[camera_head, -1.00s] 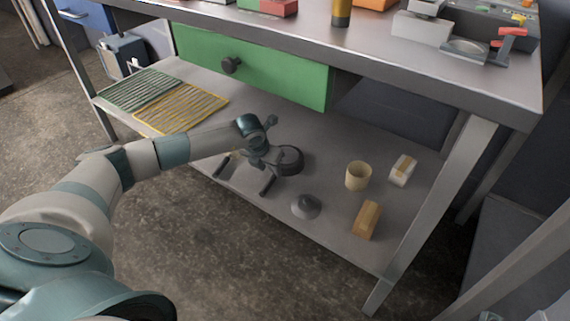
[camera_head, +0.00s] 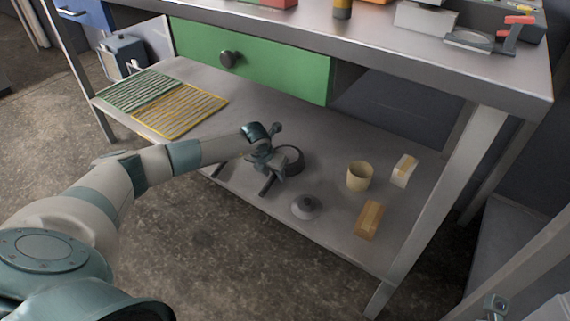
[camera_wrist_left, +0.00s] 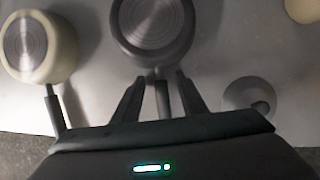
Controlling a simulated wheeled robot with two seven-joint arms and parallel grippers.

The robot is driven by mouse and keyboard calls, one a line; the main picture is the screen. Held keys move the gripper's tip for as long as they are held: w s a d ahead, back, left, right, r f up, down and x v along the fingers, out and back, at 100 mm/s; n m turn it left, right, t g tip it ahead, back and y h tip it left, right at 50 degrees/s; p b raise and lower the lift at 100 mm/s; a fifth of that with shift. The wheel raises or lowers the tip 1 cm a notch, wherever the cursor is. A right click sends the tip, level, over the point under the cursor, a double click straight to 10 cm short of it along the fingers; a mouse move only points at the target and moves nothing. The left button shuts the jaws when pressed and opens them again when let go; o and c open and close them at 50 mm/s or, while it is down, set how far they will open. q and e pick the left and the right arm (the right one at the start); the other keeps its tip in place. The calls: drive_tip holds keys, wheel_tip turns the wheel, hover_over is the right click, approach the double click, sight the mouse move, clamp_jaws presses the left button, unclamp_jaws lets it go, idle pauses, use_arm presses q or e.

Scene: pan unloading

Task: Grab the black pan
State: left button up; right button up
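The black pan (camera_head: 292,160) lies on the lower shelf of the metal workbench. In the left wrist view the round pan (camera_wrist_left: 153,30) is at top centre, and its dark handle (camera_wrist_left: 163,98) points toward my gripper. My left gripper (camera_head: 265,172) is over the handle side of the pan. In the left wrist view its two fingers (camera_wrist_left: 160,88) are apart, one on each side of the handle. I cannot tell whether they touch it. My right gripper's fingers do not show.
A beige pan (camera_wrist_left: 40,45) lies left of the black one, mostly hidden by my arm in the head view. A grey lid (camera_head: 306,206), a beige cup (camera_head: 359,176) and two small blocks stand right. The green drawer (camera_head: 250,62) and benchtop edge overhang the shelf.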

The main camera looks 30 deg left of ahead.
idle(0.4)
use_arm(q)
clamp_jaws()
drive_tip(key=shift+r, duration=0.2)
